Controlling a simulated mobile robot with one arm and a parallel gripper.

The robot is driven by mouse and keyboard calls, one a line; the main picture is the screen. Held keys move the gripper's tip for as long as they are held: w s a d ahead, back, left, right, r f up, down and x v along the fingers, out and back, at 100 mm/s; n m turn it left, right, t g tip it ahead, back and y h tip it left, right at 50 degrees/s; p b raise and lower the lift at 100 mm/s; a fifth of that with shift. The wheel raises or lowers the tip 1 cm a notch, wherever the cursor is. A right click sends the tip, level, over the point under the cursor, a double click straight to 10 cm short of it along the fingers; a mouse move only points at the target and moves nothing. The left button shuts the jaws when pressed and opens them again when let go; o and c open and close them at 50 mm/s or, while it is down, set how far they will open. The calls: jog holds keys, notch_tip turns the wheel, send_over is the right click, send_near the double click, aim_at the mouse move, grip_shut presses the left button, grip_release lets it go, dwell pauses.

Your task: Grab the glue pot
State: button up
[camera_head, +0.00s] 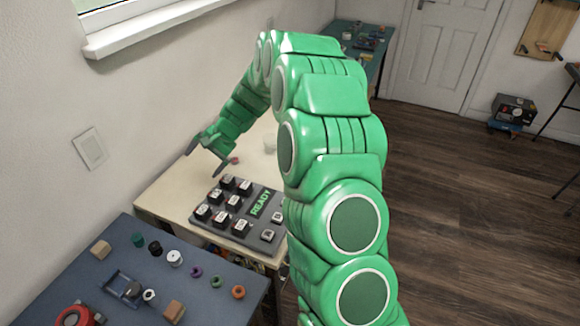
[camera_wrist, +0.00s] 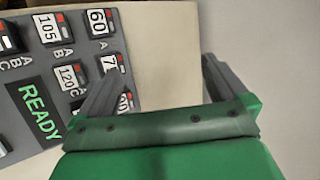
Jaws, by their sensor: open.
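My gripper (camera_head: 207,158) is open and empty above the cream table (camera_head: 168,190), to the upper left of the grey READY board. In the wrist view its two fingers (camera_wrist: 158,70) are spread, with bare cream tabletop and pale wall between and beyond them. No thing is clearly recognisable as the glue pot. A small pale round thing (camera_head: 270,143) stands on the cream table beyond the gripper, partly lost against the tabletop; I cannot tell if it is the glue pot. A small reddish thing (camera_head: 233,160) lies just right of the gripper.
The grey board (camera_head: 238,214) carries several black labelled blocks; it also shows in the wrist view (camera_wrist: 35,70). A blue-topped table (camera_head: 215,300) in front holds spools, rings and wooden blocks. The wall and window sill (camera_head: 150,25) are on the left.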

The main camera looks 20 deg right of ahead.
jog(key=d+r+m+t+h, duration=0.1)
jog(key=d+r+m+t, duration=0.15)
jog(key=d+m, duration=0.75)
jog(key=d+r+m+t, duration=0.1)
jog(key=d+m+t, duration=0.4)
jog(key=d, duration=0.8)
jog(key=d+r+m+t+h, duration=0.1)
jog(key=d+r+m+t, duration=0.15)
jog(key=d+m, duration=0.8)
jog(key=shift+n, duration=0.95)
jog(key=f, duration=0.6)
jog(key=d+f, duration=0.1)
jog(key=f, duration=1.2)
jog(key=shift+s+d+f, duration=0.15)
jog(key=shift+s, duration=0.25)
jog(key=shift+f, duration=0.35)
jog(key=shift+x, duration=1.35)
jog(key=x, duration=0.3)
jog(key=shift+w+a+f, duration=0.1)
jog(key=shift+w+a, duration=0.1)
jog(key=shift+a, duration=0.25)
jog(key=shift+w+a+f, duration=0.15)
jog(key=shift+w+a, duration=0.05)
jog(key=shift+w, duration=0.45)
